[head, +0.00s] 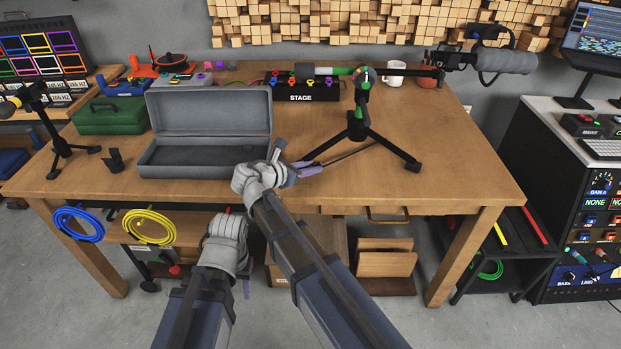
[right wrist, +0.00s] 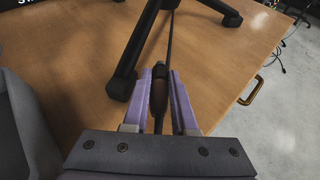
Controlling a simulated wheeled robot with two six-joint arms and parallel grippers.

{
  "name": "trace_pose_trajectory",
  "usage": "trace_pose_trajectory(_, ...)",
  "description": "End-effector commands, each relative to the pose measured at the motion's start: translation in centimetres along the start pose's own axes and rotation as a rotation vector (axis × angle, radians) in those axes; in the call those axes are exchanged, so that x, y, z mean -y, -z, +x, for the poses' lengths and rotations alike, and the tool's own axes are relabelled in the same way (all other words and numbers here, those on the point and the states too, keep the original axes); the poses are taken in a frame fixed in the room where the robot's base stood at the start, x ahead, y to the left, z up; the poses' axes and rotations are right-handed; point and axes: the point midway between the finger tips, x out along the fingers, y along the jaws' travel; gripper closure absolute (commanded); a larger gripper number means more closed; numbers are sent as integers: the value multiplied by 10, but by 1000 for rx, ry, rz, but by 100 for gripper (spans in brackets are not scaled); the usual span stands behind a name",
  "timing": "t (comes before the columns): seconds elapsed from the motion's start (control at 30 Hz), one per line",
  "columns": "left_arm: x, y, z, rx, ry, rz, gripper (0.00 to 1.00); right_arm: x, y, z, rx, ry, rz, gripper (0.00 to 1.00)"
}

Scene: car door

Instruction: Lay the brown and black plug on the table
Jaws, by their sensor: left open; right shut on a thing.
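My right gripper (head: 309,167) is just above or at the wooden table's (head: 455,175) front part, right of the open grey case. In the right wrist view its purple fingers (right wrist: 158,98) are closed around a dark plug (right wrist: 158,92). A thin black cable runs from the plug away between the stand's legs.
A black tripod stand (head: 357,125) with a microphone boom stands close to my right gripper. The open grey case (head: 180,158) lies to the left. A black STAGE box (head: 300,90) and a white mug (head: 393,73) are behind. The table's right side is clear.

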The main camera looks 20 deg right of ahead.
Motion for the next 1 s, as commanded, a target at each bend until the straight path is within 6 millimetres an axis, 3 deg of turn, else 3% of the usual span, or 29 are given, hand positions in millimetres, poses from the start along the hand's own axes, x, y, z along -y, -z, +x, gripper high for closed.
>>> trace_pose_trajectory(0.03,-1,1,14,0,0,0,50,0,13,5,0,0,0,100)
trace_pose_trajectory(0.13,-2,1,23,0,0,0,50,0,21,9,0,0,0,100)
trace_pose_trajectory(0.77,-3,2,32,0,0,0,50,0,30,12,-5,0,1,100)
trace_pose_trajectory(0.8,-3,2,30,0,0,0,50,0,29,12,-6,1,1,71)
trace_pose_trajectory(0.9,-3,2,30,0,0,0,50,1,30,12,-6,2,2,62)
trace_pose_trajectory(1.0,-3,2,30,0,0,0,50,1,29,12,-6,3,2,62)
